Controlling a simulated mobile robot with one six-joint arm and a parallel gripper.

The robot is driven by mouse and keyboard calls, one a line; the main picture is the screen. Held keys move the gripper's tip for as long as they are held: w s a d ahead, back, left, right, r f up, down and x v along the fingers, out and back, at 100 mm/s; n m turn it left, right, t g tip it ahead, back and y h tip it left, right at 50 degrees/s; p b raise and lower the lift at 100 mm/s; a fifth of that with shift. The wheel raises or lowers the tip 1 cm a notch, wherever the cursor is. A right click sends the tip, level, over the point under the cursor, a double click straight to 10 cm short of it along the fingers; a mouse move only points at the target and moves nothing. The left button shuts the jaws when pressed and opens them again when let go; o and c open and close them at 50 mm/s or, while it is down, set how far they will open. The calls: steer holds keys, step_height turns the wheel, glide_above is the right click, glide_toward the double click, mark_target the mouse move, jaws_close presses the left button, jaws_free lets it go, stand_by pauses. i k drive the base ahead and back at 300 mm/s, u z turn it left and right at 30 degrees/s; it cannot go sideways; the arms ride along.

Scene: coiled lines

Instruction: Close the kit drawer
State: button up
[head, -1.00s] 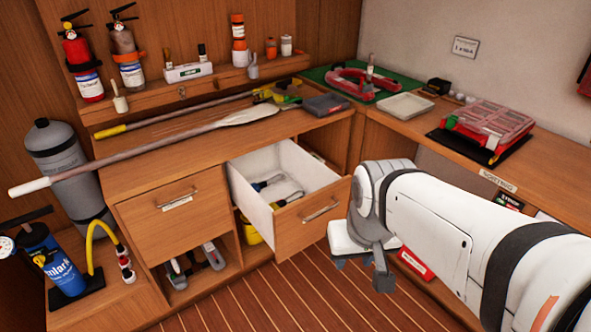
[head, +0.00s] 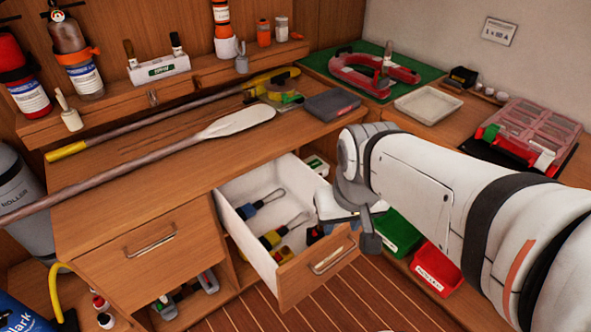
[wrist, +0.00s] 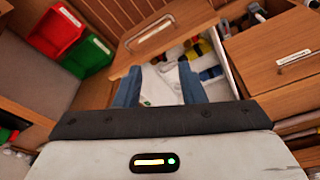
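The kit drawer stands pulled out of the wooden cabinet, with white inner walls and a wooden front (head: 318,272) that bears a metal handle (head: 333,255). Tools with dark and yellow handles lie inside. In the wrist view the drawer front (wrist: 172,38) and handle (wrist: 150,30) show beyond the fingers, with the white interior to the right. My gripper (wrist: 160,72) is open, its two blue fingers apart with nothing held between them. In the head view its hand hangs over the right side of the drawer, and the fingertips are mostly hidden. I cannot tell whether they touch it.
A closed drawer (head: 150,250) is to the left. Green (head: 398,235) and red (head: 437,270) bins stand low at the right. A paddle (head: 235,122) lies on the cabinet top. The plank floor (head: 350,300) in front of the drawer is clear.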

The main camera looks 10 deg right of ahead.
mark_target(312, 267)
steer(key=z, duration=1)
steer(key=k, duration=1.8)
steer(key=u, duration=0.6)
steer(key=i, duration=1.5)
steer(key=u, duration=0.05)
